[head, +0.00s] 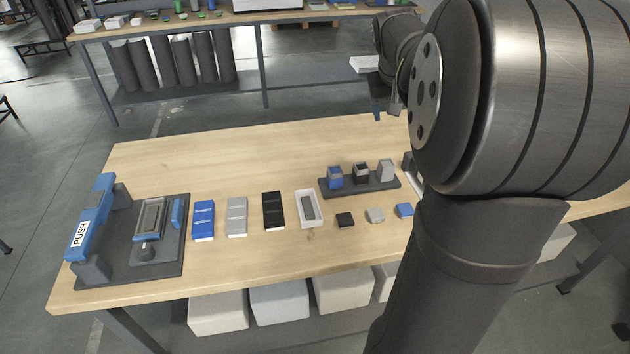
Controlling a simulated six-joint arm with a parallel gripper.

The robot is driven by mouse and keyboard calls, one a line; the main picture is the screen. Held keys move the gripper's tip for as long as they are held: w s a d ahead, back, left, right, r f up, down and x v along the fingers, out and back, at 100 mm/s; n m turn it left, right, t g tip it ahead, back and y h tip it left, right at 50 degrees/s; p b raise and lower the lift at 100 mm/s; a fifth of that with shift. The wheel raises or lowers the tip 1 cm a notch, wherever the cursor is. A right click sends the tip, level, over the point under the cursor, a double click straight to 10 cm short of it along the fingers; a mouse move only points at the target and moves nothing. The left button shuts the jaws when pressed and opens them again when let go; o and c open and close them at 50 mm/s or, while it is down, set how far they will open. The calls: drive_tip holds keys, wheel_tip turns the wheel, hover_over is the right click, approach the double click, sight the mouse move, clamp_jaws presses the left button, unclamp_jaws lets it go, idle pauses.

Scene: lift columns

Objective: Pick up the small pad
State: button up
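Several small flat pieces lie in a row near the front right of the wooden table (240,262): a black pad (345,220), a grey pad (375,215) and a blue pad (404,210). I cannot tell which one the task means by the small pad. My gripper (377,112) shows only in part, above the table's back edge, left of my large arm links. One blue-dark fingertip shows and the rest is hidden or too small to tell. It is apart from the pads.
A dark rack with blocks (360,187) stands behind the pads. To the left lie a white tray (308,195), black (272,211), grey (237,217) and blue boxes (203,221), and a dark fixture with a blue PUSH bar (90,222). The table's back middle is clear.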

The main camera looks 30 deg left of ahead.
drive_tip(key=s+a+f+n+g, duration=0.1)
drive_tip(key=s+a+f+g, duration=0.15)
drive_tip(key=s+a, duration=0.35)
drive_tip(key=s+a+f+g, duration=0.1)
drive_tip(key=s+a+f, duration=0.25)
drive_tip(key=a, duration=0.45)
drive_tip(key=g, duration=0.2)
approach(272, 206)
drive_tip(key=shift+n, duration=0.3)
wheel_tip(272, 206, down, 4)
drive_tip(key=shift+s+f, duration=0.15)
drive_tip(key=shift+f, duration=2.95)
drive_tip(key=c, duration=1.1)
